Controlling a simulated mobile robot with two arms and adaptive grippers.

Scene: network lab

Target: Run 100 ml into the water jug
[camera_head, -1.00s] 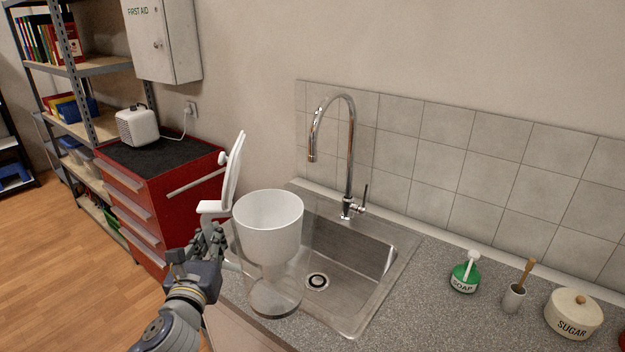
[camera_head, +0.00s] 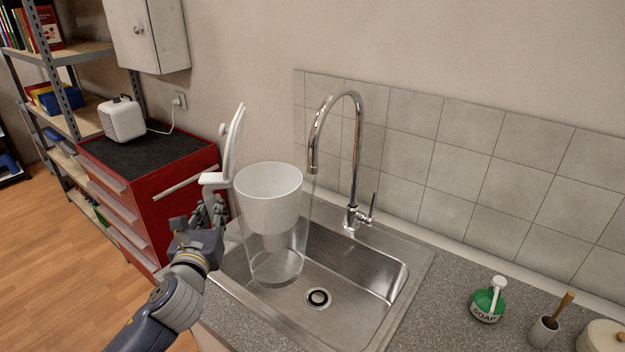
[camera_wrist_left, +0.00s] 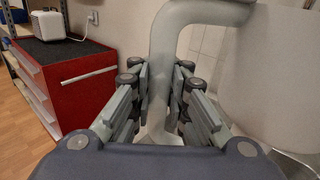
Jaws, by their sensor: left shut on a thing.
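The water jug (camera_head: 287,250) is a clear pitcher with a white funnel insert (camera_head: 268,203) and a white lid (camera_head: 234,145) that stands open on the left. My left gripper (camera_head: 212,216) is shut on its handle; the left wrist view also shows the pale handle (camera_wrist_left: 163,100) between the fingers. The jug is upright over the left part of the sink basin (camera_head: 365,278). The chrome tap (camera_head: 355,150) arches behind it, with its spout (camera_head: 312,167) just right of the funnel's rim. The lever (camera_head: 374,206) points up. I cannot tell whether water runs. My right gripper is out of view.
A soap bottle (camera_head: 488,299), a brush holder (camera_head: 543,331) and a pale pot (camera_head: 604,336) stand on the counter (camera_head: 445,315) at right. A red tool cabinet (camera_head: 165,190) is left of the sink. The tiled wall (camera_head: 450,150) is close behind the tap.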

